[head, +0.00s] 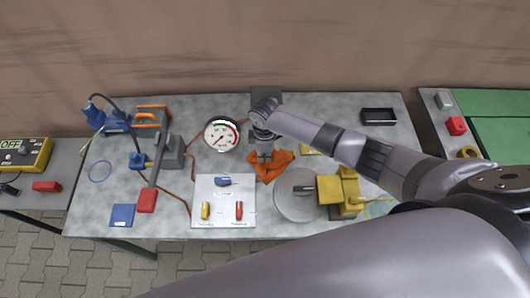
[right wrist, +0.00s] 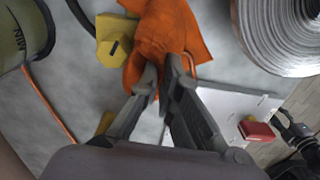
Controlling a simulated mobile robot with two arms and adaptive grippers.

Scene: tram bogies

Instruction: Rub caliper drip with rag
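The orange rag (head: 283,163) lies crumpled at the middle of the grey table, and it fills the top of the right wrist view (right wrist: 178,30). My right gripper (head: 264,156) reaches down onto it. In the right wrist view its fingertips (right wrist: 161,72) are close together with orange cloth pinched between them. A yellow caliper-like block (head: 350,190) stands at the right edge of a round grey disc (head: 292,208), right of the rag. A small dark piece shows on the disc beside the block. I cannot make out a drip. My left gripper is not in view.
A white panel (head: 208,216) with coloured levers lies left of the disc. A round gauge (head: 221,135) stands behind it. A pump with a red-ended lever (head: 147,200) is at the left, and a black tray (head: 379,117) at the back right.

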